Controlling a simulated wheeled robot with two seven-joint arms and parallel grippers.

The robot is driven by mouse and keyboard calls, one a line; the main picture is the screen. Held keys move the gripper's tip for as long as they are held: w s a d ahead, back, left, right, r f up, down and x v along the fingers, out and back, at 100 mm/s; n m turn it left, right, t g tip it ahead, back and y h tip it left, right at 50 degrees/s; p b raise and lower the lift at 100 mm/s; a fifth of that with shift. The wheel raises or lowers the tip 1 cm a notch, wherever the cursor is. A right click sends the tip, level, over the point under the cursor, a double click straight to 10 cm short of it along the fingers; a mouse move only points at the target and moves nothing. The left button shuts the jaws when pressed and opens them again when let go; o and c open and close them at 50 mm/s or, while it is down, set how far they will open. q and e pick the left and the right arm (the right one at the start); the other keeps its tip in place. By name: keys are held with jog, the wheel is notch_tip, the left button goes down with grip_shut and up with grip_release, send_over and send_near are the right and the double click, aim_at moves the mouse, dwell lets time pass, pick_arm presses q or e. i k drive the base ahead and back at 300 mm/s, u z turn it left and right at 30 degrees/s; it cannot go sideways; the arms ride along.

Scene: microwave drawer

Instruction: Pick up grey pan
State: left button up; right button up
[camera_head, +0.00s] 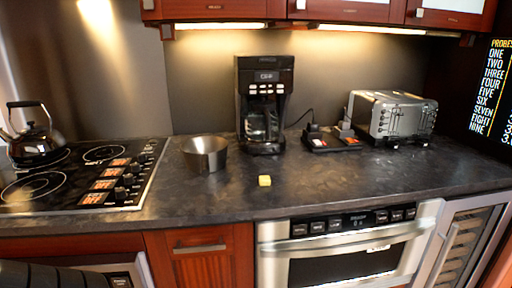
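A grey metal pan (205,154), round and bowl-like with an open top, stands upright on the dark countertop (330,185), between the stove and the coffee maker. No handle shows on it. Its inside looks empty from here. Neither of my grippers shows in the head view, so their distance from the pan and their opening cannot be seen. Nothing is touching the pan.
A black stovetop (85,172) with a dark kettle (35,140) is at left. A coffee maker (264,105) stands right of the pan, a toaster (394,117) farther right. A microwave drawer (345,250) sits below. The counter before the pan is clear.

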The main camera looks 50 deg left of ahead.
aim_at(204, 155)
jog(key=i, duration=0.35)
jog(key=u, duration=3.1)
